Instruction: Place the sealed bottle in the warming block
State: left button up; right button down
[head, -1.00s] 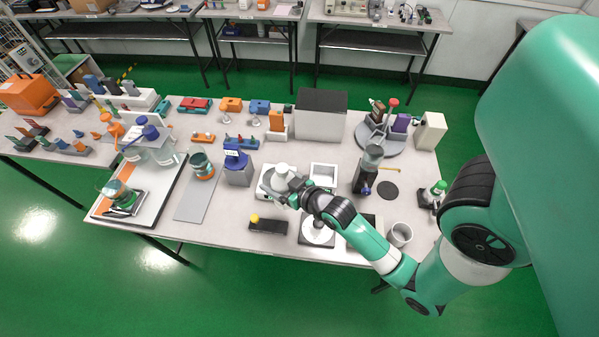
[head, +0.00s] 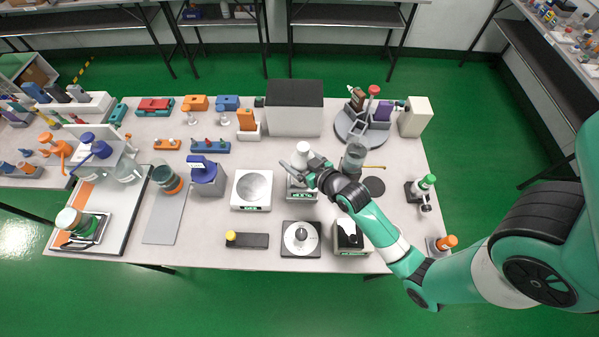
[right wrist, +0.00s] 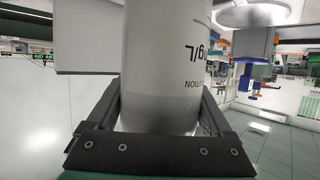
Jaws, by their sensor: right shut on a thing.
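The white bottle (head: 303,149) is held upright or nearly so in my right gripper (head: 302,165). In the right wrist view the bottle (right wrist: 165,70) fills the space between both fingers (right wrist: 160,125), with dark printing on its side. In the head view it stands over the back part of a small white block (head: 302,193), probably the warming block. The bottle and gripper hide most of the block's top opening, and I cannot tell whether the bottle is above it or partly inside. My left gripper is not in view.
A white device with a round plate (head: 252,189) stands left of the block, its plate empty. A grey cylinder (head: 354,160) is close right of the gripper. A black-topped box (head: 295,107) stands behind. A round-plated device (head: 301,238) and a dark-topped box (head: 349,236) stand in front.

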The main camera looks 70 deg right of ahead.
jog(key=shift+f+b, duration=0.85)
jog(key=shift+f, duration=1.45)
jog(key=shift+f, duration=0.1)
jog(key=shift+f, duration=0.1)
grip_release()
jog(key=shift+s+r, duration=0.15)
jog(key=shift+r, duration=0.15)
jog(key=p+v, duration=0.3)
jog(key=v, duration=0.8)
jog(key=shift+s+a, duration=0.25)
jog(key=shift+s, duration=0.05)
